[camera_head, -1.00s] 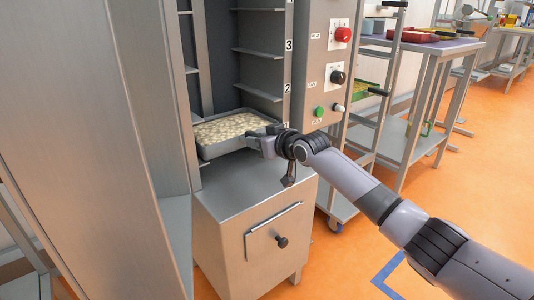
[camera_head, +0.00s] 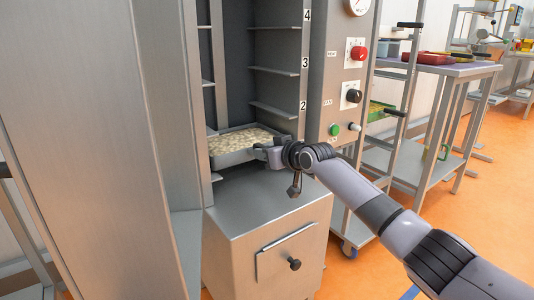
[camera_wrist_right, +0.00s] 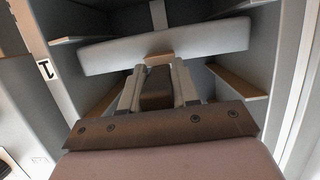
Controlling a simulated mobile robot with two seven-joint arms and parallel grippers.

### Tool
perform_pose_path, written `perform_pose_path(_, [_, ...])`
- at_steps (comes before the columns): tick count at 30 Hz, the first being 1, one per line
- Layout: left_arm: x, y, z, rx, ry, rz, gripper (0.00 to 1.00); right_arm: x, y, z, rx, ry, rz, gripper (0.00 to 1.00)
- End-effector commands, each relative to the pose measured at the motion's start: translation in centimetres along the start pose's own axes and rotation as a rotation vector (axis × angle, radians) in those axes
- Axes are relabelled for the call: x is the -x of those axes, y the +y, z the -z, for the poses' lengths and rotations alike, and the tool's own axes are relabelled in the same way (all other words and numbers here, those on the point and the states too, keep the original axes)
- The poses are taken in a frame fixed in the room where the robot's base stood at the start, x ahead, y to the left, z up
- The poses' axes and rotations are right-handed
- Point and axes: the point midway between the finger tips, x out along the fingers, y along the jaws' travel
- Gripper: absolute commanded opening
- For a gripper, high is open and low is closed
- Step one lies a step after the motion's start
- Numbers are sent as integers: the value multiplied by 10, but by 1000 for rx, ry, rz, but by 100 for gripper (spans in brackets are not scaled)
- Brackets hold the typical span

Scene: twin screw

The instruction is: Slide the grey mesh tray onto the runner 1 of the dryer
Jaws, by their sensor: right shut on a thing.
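The grey mesh tray (camera_head: 232,158), filled with pale round pieces, is inside the open dryer (camera_head: 258,60), low down, below the runner by label 2 (camera_head: 303,105). My right gripper (camera_head: 266,152) is shut on the tray's front edge at the right. In the right wrist view, the tray's long wall (camera_wrist_right: 108,57) lies across the bay and the right gripper's fingers (camera_wrist_right: 158,74) meet it in the middle. A label 1 (camera_wrist_right: 43,69) is at the left there, beside a runner (camera_wrist_right: 76,39). Contact between tray and runner is unclear. My left gripper is out of view.
The dryer's steel base cabinet (camera_head: 268,225) is below the tray. A control panel with a red knob (camera_head: 359,53) and a green button (camera_head: 334,129) stands right of the bay. Further right is a table (camera_head: 452,70) with trays and boxes.

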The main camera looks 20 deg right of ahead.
Motion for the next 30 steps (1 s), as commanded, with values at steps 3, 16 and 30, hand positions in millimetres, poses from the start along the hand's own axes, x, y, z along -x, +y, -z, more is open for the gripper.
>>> perform_pose_path(3, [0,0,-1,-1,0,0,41,0,0,3,0,11,1,0])
perform_pose_path(16, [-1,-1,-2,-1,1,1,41,-1,0,-2,0,11,1,0])
perform_pose_path(30, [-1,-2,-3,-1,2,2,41,-2,0,-4,0,11,1,33])
